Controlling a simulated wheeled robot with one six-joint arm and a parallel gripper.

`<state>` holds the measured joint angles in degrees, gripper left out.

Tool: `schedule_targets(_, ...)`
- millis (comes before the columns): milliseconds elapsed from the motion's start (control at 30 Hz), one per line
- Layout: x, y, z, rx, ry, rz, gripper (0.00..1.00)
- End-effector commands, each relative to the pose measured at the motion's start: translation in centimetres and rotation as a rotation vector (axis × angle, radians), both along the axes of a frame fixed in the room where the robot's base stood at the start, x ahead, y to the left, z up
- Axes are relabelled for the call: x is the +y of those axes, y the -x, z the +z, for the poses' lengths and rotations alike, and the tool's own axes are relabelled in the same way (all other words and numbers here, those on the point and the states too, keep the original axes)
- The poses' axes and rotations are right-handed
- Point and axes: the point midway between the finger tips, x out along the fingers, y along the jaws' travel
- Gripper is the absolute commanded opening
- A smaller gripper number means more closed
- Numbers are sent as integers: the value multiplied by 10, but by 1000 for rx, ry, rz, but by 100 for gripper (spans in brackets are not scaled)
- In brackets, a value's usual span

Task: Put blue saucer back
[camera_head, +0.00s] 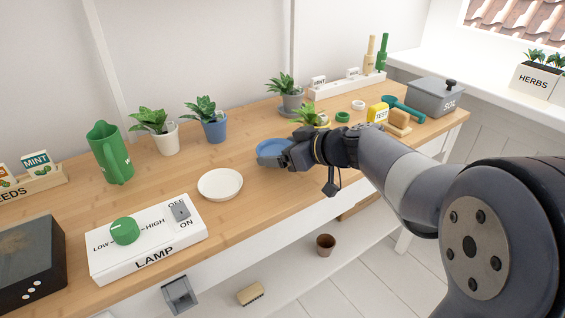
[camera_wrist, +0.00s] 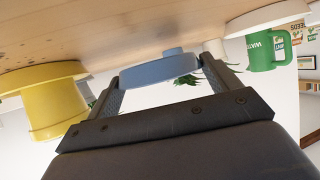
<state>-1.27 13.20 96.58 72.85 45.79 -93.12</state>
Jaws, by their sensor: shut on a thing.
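The blue saucer (camera_head: 271,148) is at the middle of the wooden desk, its right side hidden by my gripper (camera_head: 286,157). My gripper is shut on the saucer's edge. In the wrist view, the blue saucer (camera_wrist: 150,74) lies between the two fingertips of my gripper (camera_wrist: 165,82). I cannot tell whether the saucer touches the desk or is just above it. A blue pot with a leafy plant (camera_head: 213,128) stands on the desk behind and left of the saucer.
A white saucer (camera_head: 220,184) lies left of my gripper, near the lamp box (camera_head: 150,238). A yellow pot (camera_wrist: 55,100) stands close beside my gripper. A white pot (camera_head: 166,139), green jug (camera_head: 110,155) and grey-potted plant (camera_head: 290,104) stand farther back. Bare desk lies between them.

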Motion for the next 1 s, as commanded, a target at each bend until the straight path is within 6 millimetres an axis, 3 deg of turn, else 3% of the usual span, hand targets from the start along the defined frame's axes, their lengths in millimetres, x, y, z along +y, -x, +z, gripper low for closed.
schedule_targets(33, 0, 0, -12, 3, -1, 0, 61)
schedule_targets(133, 0, 0, -22, 1, -1, 0, 61)
schedule_targets(667, 0, 0, -28, -2, 0, 0, 61)
schedule_targets(700, 0, 0, -26, -1, 0, 0, 87)
schedule_targets(867, 0, 0, -26, 0, 0, 0, 100)
schedule_targets(1000, 0, 0, -26, 0, 0, 0, 100)
